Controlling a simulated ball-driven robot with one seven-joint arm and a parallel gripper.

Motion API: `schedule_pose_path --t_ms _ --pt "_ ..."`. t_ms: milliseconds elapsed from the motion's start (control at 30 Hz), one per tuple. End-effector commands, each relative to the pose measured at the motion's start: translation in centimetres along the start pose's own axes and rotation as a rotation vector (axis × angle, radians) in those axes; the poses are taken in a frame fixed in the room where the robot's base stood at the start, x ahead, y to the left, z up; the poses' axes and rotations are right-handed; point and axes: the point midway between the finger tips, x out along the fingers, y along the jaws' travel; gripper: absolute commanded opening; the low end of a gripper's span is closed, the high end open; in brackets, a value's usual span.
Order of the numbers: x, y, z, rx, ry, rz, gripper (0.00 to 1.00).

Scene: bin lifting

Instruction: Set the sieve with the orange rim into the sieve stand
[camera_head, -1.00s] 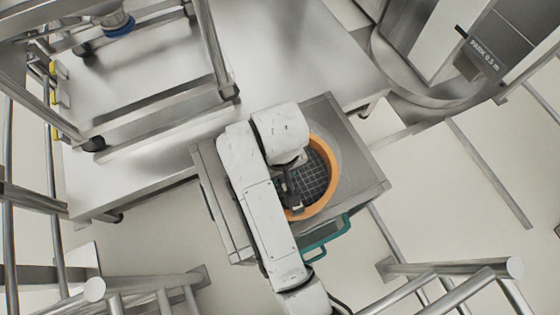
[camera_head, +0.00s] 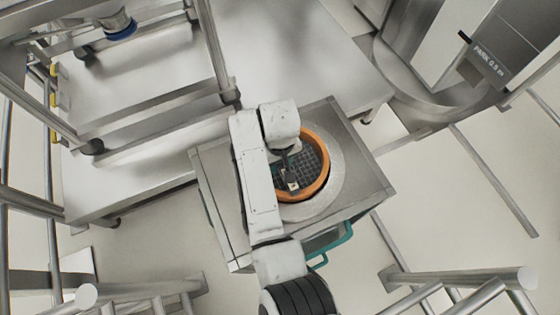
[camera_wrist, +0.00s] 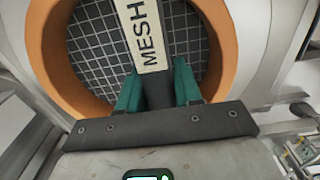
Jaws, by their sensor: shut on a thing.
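The sieve with the orange rim (camera_head: 324,176) is over the top of a metal cabinet, with its dark wire mesh facing up. My gripper (camera_head: 290,182) is above the mesh. In the wrist view my gripper (camera_wrist: 158,90) has teal fingers shut on a dark bar with a white "MESH" label, which crosses the sieve (camera_wrist: 233,50). A pale round ring (camera_head: 333,193) on the cabinet top shows to the right of and below the orange rim, so the two look off-centre. It may be the sieve stand; I cannot tell whether the sieve touches it.
The metal cabinet (camera_head: 365,190) has a teal handle (camera_head: 345,236) at its front. A steel bench (camera_head: 290,50) is behind, with a metal frame and a blue-ringed part (camera_head: 121,32) at the upper left. Steel rails (camera_head: 480,280) stand at the lower right.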

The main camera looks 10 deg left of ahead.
Motion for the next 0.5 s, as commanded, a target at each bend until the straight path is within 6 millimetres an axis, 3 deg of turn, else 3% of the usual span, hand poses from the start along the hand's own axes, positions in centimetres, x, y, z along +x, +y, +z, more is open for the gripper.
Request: schedule_pose_path --t_ms 500 --pt "0.74 0.00 -0.02 0.001 0.000 0.000 0.00"
